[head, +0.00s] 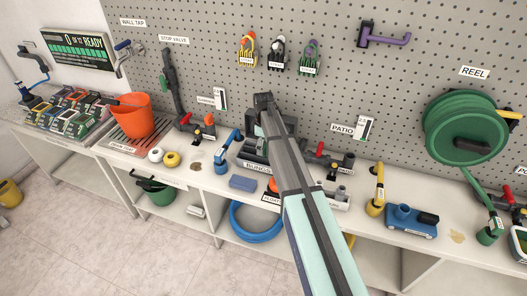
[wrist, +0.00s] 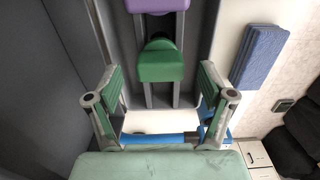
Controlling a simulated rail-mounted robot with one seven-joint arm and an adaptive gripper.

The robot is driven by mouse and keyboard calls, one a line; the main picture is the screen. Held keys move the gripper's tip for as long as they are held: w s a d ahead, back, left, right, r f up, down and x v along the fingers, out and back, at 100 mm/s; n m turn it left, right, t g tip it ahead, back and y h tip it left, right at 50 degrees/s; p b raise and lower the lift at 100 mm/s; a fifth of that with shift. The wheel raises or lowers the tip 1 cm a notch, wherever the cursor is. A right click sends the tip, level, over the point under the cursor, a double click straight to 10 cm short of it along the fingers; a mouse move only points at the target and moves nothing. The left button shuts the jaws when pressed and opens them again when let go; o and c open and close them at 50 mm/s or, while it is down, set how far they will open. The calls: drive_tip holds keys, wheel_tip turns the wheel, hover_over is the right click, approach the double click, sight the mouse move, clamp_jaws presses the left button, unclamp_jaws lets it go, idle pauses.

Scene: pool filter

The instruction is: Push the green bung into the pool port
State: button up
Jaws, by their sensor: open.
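The green bung (wrist: 162,62) sits in the grey bung rack (wrist: 128,50), between two grey rails, in the wrist view. A purple bung (wrist: 157,5) is just beyond it. My gripper (wrist: 160,78) is open and empty, its green-padded fingers on either side of the green bung, apart from it. In the head view the dark bung rack (head: 252,150) is labelled BUNGS and my arm covers much of it, hiding the green bung. A sign starting "PO" (head: 522,171) is cut off at the right edge; I cannot make out the pool port clearly.
A blue sponge (head: 242,183) lies by the rack. A blue bent pipe (head: 229,150) stands to its left. Right along the bench are a yellow pipe (head: 377,190), a blue device (head: 411,221) and the green hose reel (head: 466,125). An orange bucket (head: 131,114) is left.

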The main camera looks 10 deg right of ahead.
drive_tip(key=shift+f, duration=0.85)
drive_tip(key=c, duration=1.2)
drive_tip(key=shift+r, duration=0.1)
